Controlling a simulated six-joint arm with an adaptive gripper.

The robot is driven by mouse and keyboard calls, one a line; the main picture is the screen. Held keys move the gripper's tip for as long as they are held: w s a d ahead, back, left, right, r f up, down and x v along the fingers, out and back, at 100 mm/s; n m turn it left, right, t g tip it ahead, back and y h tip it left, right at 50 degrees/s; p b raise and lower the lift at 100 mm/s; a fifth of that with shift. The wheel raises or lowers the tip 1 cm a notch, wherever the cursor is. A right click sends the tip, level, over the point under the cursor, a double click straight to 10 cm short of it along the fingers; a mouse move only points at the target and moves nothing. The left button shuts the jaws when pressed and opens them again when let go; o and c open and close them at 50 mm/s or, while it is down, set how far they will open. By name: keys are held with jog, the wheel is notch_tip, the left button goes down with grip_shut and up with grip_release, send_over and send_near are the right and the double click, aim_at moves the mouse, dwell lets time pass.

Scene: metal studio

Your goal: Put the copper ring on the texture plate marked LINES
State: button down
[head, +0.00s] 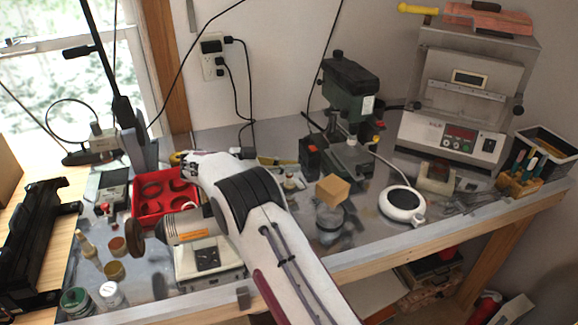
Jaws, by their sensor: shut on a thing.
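My arm reaches in from the bottom of the head view, and its white far end is beside the red tray. My gripper's fingers and anything between them are hidden behind the arm. I cannot make out the copper ring. The red tray (136,207) on the left of the bench holds dark round shapes, too small to identify. A pale square block (185,270) with a dark patch on top is partly covered by the arm. No plate with a readable LINES mark shows.
A motor with a brown wheel (135,238) stands left of my arm. Small jars, including a green one (76,301), are at front left. A wooden cube (333,190), a drill press (350,90), a white round device (402,203) and a kiln (450,135) occupy the right.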

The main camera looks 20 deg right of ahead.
jog(key=shift+f, duration=0.1)
jog(key=c, duration=2.2)
grip_release()
jog(key=shift+o, duration=0.2)
jog(key=shift+a+r, duration=0.3)
jog(key=shift+a, duration=0.25)
jog(key=shift+v, duration=1)
notch_tip(320, 180, up, 7)
